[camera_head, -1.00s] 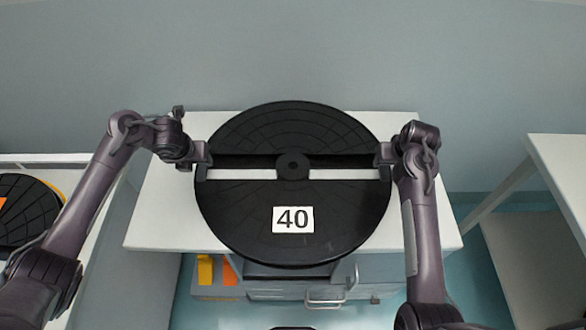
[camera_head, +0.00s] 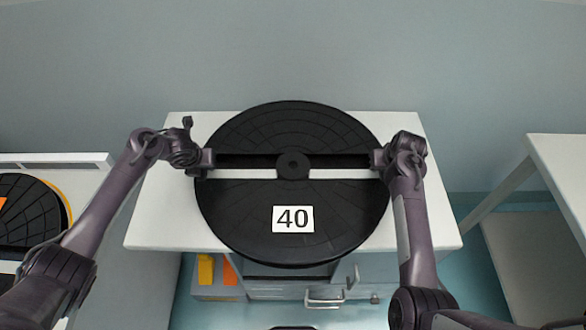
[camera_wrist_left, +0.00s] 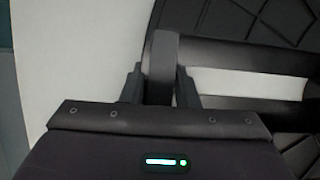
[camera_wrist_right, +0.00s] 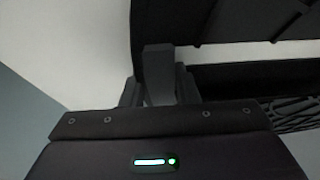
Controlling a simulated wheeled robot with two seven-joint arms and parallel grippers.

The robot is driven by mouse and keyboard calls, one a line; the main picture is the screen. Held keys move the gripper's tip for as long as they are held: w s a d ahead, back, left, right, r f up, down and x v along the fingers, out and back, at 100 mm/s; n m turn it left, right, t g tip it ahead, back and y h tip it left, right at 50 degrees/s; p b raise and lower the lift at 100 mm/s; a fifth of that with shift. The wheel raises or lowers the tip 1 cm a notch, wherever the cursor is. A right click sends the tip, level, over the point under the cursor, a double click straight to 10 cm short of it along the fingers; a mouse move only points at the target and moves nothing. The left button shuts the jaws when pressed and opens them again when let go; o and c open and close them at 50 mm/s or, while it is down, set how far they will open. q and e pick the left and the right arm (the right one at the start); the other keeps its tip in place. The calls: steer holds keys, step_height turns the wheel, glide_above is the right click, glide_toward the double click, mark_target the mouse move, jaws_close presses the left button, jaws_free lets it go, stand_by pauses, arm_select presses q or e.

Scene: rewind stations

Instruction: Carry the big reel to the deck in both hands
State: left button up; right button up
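In the left wrist view a dark rim piece (camera_wrist_left: 163,65) stands between my fingers. The right wrist view also shows a rim piece (camera_wrist_right: 158,70) between my fingers. Whether the fingers press on it is unclear.
At the left a lower station (camera_head: 75,158) holds another black reel (camera_head: 35,225) with an orange patch. A white table (camera_head: 565,165) stands at the right, with a gap before it. Drawers with handles (camera_head: 325,300) and yellow and orange items (camera_head: 205,268) are below the front edge.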

arm_select(q)
jaws_close()
arm_select(e)
jaws_close()
stand_by(0.5)
arm_select(q)
steer(key=shift+w+r, duration=0.1)
arm_select(e)
steer(key=shift+r, duration=0.1)
